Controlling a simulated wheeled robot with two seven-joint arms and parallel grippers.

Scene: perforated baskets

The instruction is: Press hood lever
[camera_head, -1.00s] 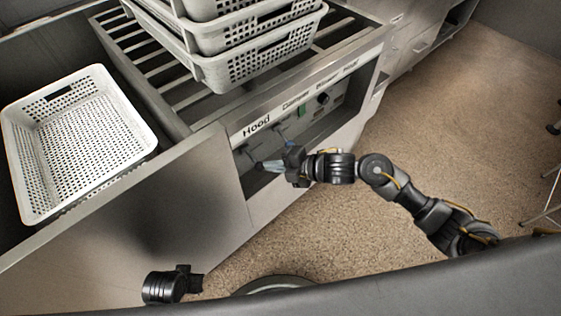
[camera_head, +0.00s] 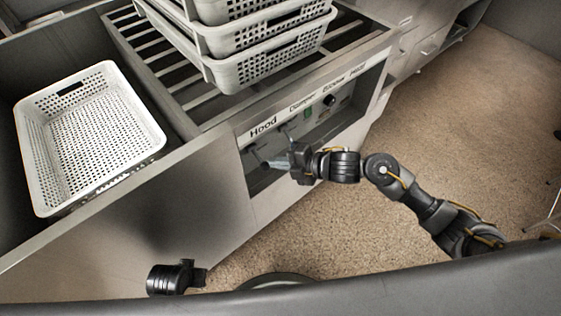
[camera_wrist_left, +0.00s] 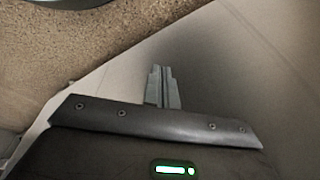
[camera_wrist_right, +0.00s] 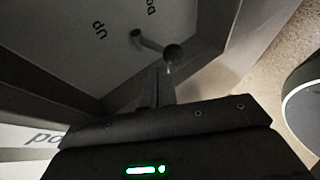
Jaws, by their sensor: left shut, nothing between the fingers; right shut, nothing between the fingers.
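The hood lever (camera_wrist_right: 172,52) is a dark round knob on a short stem, standing out from a panel marked "UP" in the right wrist view. In the head view it is small, in the recess below the "Hood" label (camera_head: 264,126). My right gripper (camera_wrist_right: 159,70) is shut and empty, its fingertips right by the knob; I cannot tell whether they touch. In the head view the right gripper (camera_head: 266,163) reaches into the recess from the right. My left gripper (camera_wrist_left: 158,70) is shut and empty, in front of a plain grey surface.
A second lever (camera_head: 286,132) sits right of the hood lever, with a black knob (camera_head: 330,100) farther along. A white perforated basket (camera_head: 50,192) lies at left; stacked baskets (camera_head: 270,70) stand on the slatted rack. Speckled floor (camera_head: 460,130) at right is open.

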